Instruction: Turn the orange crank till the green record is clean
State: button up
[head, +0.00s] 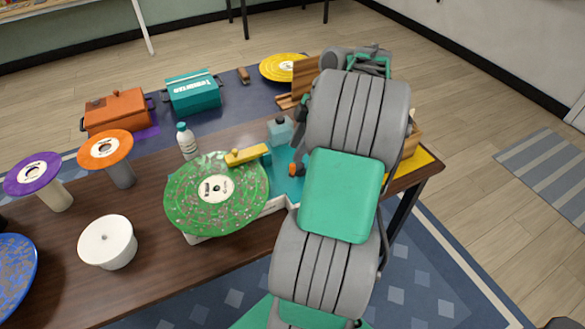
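The green record (235,213) lies flat on a washer with a white and teal base (288,186) on the wooden table. Grey-brown specks cover much of the record around its white label. A yellow arm (248,155) reaches over the record's far edge. A small orange piece with a dark part, apparently the orange crank (295,169), shows at the washer's right, close against my arm's outline. The rest of the crank is hidden. My gripper is hidden behind my large grey and green arm, so its hold on the crank cannot be seen.
A white bottle (187,141) and a pale teal container (280,130) stand behind the washer. Purple (20,178), orange (95,158) and blue (12,285) records and a white round stand (106,246) are at left. Orange (115,112) and teal (193,93) boxes stand farther back.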

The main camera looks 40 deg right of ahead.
aim_at(293, 164)
jog(key=shift+n, duration=0.3)
jog(key=x, duration=0.5)
jog(key=d+b+x, duration=0.1)
jog(key=x, duration=0.1)
jog(key=shift+s+f, duration=0.25)
jog(key=shift+f, duration=0.25)
grip_shut()
jog(key=shift+a, duration=0.1)
